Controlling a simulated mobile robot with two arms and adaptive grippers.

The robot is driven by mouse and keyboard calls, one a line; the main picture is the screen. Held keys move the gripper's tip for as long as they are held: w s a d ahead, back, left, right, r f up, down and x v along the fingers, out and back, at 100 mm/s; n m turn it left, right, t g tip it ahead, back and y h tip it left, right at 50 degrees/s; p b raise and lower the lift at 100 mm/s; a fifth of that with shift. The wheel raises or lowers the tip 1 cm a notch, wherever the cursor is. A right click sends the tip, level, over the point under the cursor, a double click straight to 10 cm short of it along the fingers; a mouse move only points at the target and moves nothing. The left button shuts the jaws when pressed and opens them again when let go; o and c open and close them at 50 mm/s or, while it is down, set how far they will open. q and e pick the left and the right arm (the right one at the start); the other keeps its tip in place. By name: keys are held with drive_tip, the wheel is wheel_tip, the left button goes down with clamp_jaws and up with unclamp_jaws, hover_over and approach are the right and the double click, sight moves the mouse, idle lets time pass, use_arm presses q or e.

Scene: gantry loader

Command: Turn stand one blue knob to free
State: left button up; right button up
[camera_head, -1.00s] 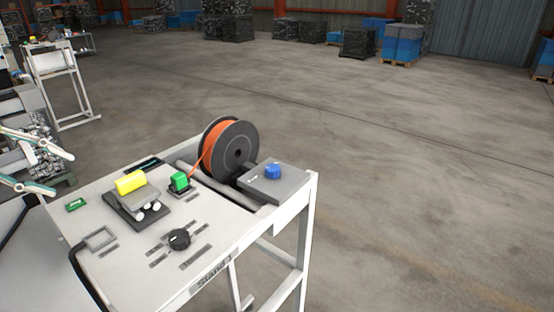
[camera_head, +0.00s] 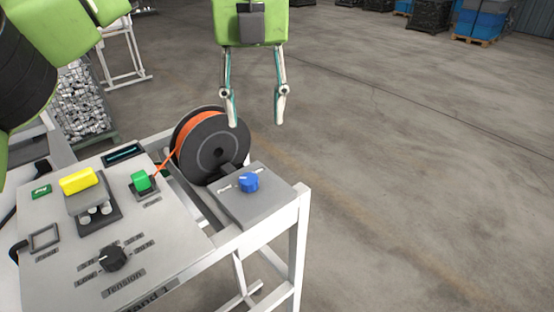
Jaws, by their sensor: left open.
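The blue knob (camera_head: 249,182) sits on a grey box (camera_head: 262,205) at the right end of stand one (camera_head: 60,250). A label lies to the left of the knob; its text is too small to read surely. My left gripper (camera_head: 256,122) is open and empty, its two fingers pointing down. In the picture it is above the knob, apart from it, and just right of the reel's top. My right gripper is not in view.
A black reel with orange strip (camera_head: 212,145) stands just behind and left of the knob box. The panel holds a green button (camera_head: 140,181), a yellow part (camera_head: 79,181) and a black tension knob (camera_head: 112,258). Open floor (camera_head: 420,170) lies to the right.

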use_arm(q)
drive_tip(key=p, duration=0.2)
hover_over(248, 178)
drive_tip(key=a, duration=0.1)
wheel_tip(248, 178, down, 4)
drive_tip(key=f, duration=0.2)
drive_tip(key=d+f+p, duration=0.1)
drive_tip(key=f, duration=0.1)
drive_tip(key=shift+s, duration=0.1)
drive_tip(key=f, duration=0.1)
drive_tip(key=f+p, duration=0.1)
drive_tip(key=f, duration=0.2)
drive_tip(key=shift+d, duration=0.25)
drive_tip(key=shift+a+f, duration=0.15)
drive_tip(key=shift+f, duration=0.15)
drive_tip(key=shift+a+f+p, duration=0.1)
drive_tip(key=shift+f+p, duration=0.1)
drive_tip(key=shift+p, duration=0.1)
drive_tip(key=shift+f, duration=0.1)
drive_tip(key=c, duration=1)
drive_tip(key=shift+c, duration=0.4)
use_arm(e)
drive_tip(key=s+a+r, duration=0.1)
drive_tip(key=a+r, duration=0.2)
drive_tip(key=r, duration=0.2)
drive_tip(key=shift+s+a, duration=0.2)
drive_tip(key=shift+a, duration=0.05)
